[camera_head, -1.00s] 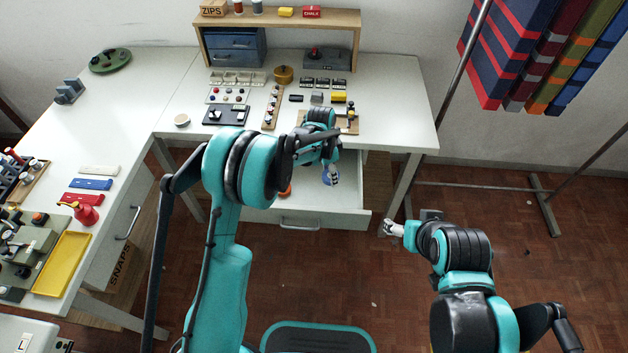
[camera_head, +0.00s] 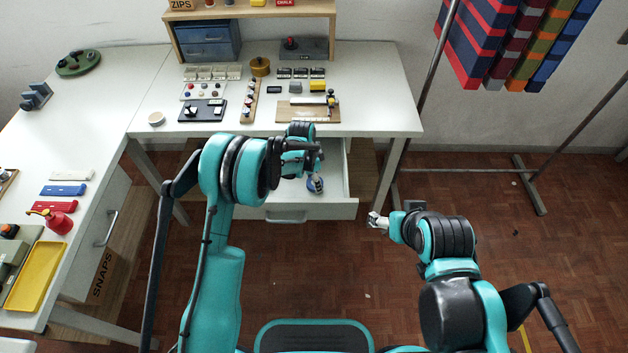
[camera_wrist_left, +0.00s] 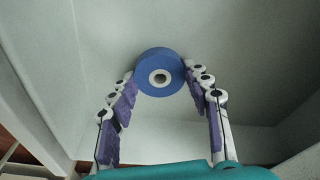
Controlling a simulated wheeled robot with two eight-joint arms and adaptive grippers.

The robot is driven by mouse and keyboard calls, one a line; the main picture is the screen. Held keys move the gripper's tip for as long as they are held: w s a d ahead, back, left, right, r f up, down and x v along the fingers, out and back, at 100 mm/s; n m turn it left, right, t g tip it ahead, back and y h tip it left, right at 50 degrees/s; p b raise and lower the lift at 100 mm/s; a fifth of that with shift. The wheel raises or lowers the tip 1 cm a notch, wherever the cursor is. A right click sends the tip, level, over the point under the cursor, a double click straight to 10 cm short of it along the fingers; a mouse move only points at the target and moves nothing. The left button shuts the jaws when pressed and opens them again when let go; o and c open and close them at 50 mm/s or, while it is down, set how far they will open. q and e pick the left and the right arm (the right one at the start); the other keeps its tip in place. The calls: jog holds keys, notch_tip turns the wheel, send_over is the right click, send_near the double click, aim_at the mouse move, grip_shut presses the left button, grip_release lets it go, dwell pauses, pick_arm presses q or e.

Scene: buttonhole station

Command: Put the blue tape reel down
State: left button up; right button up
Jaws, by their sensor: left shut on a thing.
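The blue tape reel (camera_wrist_left: 146,84) is a round disc with a pale hub. My left gripper (camera_wrist_left: 160,71) is shut on it, with one purple-padded finger at each side of its rim. In the head view the reel (camera_head: 316,188) shows small below my left gripper (camera_head: 314,179), over the open white drawer (camera_head: 285,214). The pale drawer floor lies behind the reel in the left wrist view; I cannot tell whether the reel touches it. My right gripper (camera_head: 377,220) is right of the drawer, away from the reel; its finger opening is too small to read.
The white table (camera_head: 385,105) above the drawer holds a dark tray (camera_head: 202,110), a gold round tin (camera_head: 260,66) and a wooden board (camera_head: 300,115). The drawer's walls stand close around my left gripper. A garment rack (camera_head: 414,115) stands at the right over open floor.

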pick_arm(q)
jog(key=o, duration=1)
jog(key=shift+f, duration=0.1)
jog(key=shift+o, duration=0.2)
jog(key=shift+r+p, duration=0.35)
notch_tip(320, 180, up, 11)
jog(key=a+p, duration=0.2)
jog(key=p, duration=0.2)
notch_tip(320, 180, up, 10)
jog(key=n+t, duration=0.1)
jog(key=n, duration=0.2)
send_over(309, 184)
jog(key=s+a, duration=0.4)
jog(key=s+a+r+n+t, duration=0.2)
jog(key=s+a+r+n, duration=0.25)
jog(key=s+r, duration=0.3)
jog(key=s+a+n+t, duration=0.1)
jog(key=s+a+n, duration=0.2)
jog(key=s, duration=0.5)
jog(key=s+a+n+t+y, duration=0.1)
jog(key=s+a+n+t, duration=0.1)
jog(key=s, duration=0.6)
jog(key=shift+s+a+r+n+y, duration=0.15)
jog(key=shift+a+r+n+y, duration=0.25)
jog(key=shift+a, duration=0.75)
